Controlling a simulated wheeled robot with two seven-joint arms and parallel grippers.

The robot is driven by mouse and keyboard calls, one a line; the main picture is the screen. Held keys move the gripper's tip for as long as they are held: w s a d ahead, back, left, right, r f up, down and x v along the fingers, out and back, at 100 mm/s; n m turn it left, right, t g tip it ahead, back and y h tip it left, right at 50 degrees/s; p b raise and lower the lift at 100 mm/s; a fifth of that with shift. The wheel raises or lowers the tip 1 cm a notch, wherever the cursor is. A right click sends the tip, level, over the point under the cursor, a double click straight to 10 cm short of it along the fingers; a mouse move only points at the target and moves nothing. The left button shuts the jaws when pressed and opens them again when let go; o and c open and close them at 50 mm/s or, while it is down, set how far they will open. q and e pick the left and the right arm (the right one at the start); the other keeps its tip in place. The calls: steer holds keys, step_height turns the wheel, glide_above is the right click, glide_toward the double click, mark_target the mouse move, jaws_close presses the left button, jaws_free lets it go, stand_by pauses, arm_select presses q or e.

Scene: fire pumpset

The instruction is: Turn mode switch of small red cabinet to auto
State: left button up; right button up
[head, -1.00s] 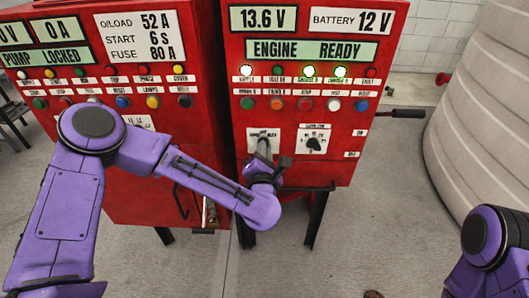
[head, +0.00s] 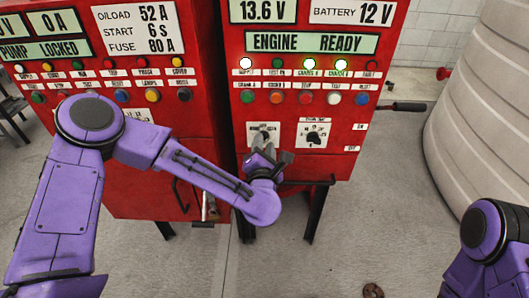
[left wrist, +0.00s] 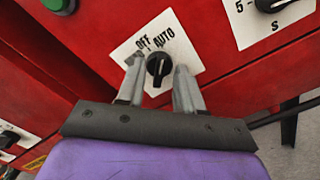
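The small red cabinet (head: 300,95) is the right-hand one in the head view, with an "ENGINE READY" display. Its mode switch (left wrist: 158,68) is a black knob on a white plate marked OFF and AUTO, seen in the left wrist view. The knob's pointer is roughly upward in that view; I cannot tell exactly which mark it meets. My left gripper (left wrist: 158,78) is open, with one finger on each side of the knob and gaps between. In the head view the left gripper (head: 262,143) covers most of the knob. My right gripper is out of view.
A second black selector knob (head: 314,137) sits on a white plate to the right. Rows of buttons and lamps (head: 305,98) are above. A larger red cabinet (head: 150,180) adjoins on the left. A white ribbed tank (head: 480,110) stands at the right.

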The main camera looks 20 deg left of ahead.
arm_select(q)
steer(key=b+v, duration=0.3)
steer(key=v, duration=0.7)
